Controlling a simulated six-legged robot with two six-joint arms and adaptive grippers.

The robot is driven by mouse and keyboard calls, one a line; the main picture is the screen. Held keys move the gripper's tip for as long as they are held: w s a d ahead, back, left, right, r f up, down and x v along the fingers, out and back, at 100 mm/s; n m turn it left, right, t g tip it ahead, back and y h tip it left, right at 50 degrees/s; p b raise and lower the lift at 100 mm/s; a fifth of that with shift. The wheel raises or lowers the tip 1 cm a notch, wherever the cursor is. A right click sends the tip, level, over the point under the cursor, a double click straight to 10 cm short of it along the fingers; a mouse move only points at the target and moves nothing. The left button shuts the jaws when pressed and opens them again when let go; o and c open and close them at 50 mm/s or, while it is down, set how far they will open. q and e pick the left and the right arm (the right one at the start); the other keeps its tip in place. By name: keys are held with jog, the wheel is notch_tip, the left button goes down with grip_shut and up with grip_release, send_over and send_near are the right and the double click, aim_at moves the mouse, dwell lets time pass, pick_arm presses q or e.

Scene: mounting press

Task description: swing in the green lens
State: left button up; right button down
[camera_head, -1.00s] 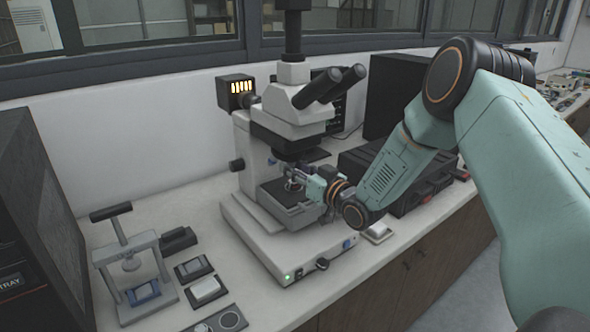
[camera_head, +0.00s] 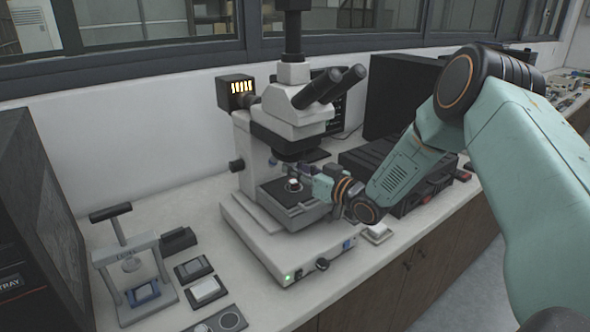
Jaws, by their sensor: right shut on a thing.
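The microscope (camera_head: 292,120) stands on the bench in the middle of the view, with its dark nosepiece above the stage (camera_head: 305,211). A small pale round piece (camera_head: 293,184) sits on the stage. My right gripper (camera_head: 289,167) reaches in from the right, under the nosepiece and just above the stage. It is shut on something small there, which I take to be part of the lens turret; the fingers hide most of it. No green lens can be made out at this size. My left gripper is not in view.
A small hand press (camera_head: 128,262) stands at the front left, beside small pads (camera_head: 207,289). A black box (camera_head: 401,95) and a dark low unit (camera_head: 372,168) stand behind my right arm. The dark cabinet (camera_head: 40,225) bounds the left side.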

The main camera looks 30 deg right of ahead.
jog(key=shift+w+d+n+g+y, duration=0.1)
jog(key=shift+d+n+g+y, duration=0.2)
jog(key=shift+n+y, duration=0.25)
jog(key=shift+d+n+g+y, duration=0.15)
jog(key=shift+n+g+y, duration=0.15)
jog(key=shift+n+y, duration=0.25)
jog(key=c, duration=1.5)
grip_release()
jog(key=shift+o, duration=0.2)
jog(key=v, duration=1.2)
